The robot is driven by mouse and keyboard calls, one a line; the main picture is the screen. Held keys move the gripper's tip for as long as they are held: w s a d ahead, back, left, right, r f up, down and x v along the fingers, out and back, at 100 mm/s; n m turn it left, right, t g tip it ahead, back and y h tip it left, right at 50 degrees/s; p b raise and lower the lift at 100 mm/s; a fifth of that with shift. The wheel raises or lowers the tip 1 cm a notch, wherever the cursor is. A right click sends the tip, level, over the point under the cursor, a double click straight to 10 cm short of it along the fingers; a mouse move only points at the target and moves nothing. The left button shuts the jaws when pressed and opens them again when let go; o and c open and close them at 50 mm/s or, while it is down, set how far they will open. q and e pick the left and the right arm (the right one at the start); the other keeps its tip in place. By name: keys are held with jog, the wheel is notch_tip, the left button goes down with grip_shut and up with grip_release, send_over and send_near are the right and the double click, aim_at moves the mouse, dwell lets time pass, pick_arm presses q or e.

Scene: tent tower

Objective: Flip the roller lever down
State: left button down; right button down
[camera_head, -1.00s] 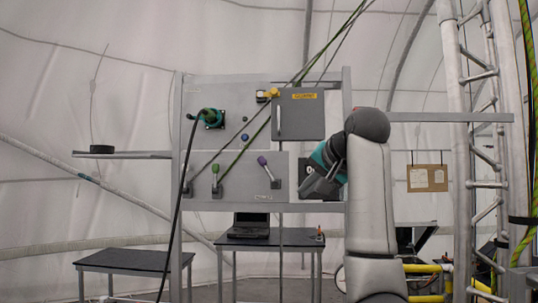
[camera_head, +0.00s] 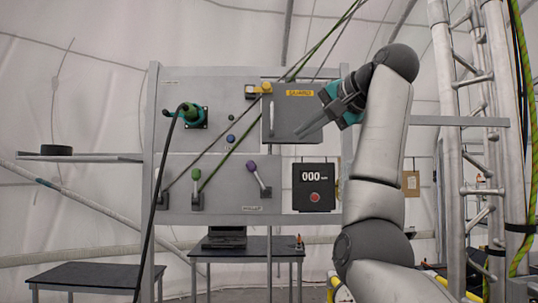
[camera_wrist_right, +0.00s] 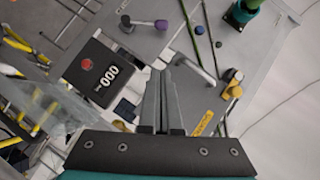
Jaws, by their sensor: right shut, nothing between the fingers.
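The grey panel (camera_head: 230,85) carries two levers, both with their knobs up. One has a purple knob (camera_head: 252,165) and leans left, and one has a green knob (camera_head: 196,174) and stands nearly upright. I cannot read the small labels, so which is the roller lever is unclear. In the right wrist view, the purple-knobbed lever (camera_wrist_right: 140,23) is at the top, apart from the fingers. My right gripper (camera_head: 300,135) is shut and empty, in front of the grey door marked in yellow (camera_head: 290,105). It also shows in the right wrist view (camera_wrist_right: 160,75). My left gripper is out of view.
A black counter box (camera_head: 313,188) reading 000 with a red button is below the door. A teal plug with black cable (camera_head: 192,115) is at upper left. Green ropes cross the panel.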

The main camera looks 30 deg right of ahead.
jog(key=p, duration=0.4)
send_over(257, 177)
jog(key=s+d, duration=0.3)
jog(key=s, duration=0.1)
notch_tip(257, 177, down, 3)
jog(key=shift+s+f, duration=0.1)
jog(key=shift+s, duration=0.05)
jog(key=shift+w+a+f, duration=0.55)
jog(key=shift+a+f, duration=0.1)
jog(key=shift+a, duration=0.15)
jog(key=shift+w+a+f, duration=0.3)
jog(key=shift+w+a, duration=0.05)
jog(key=shift+a, duration=0.1)
jog(key=shift+a, duration=0.1)
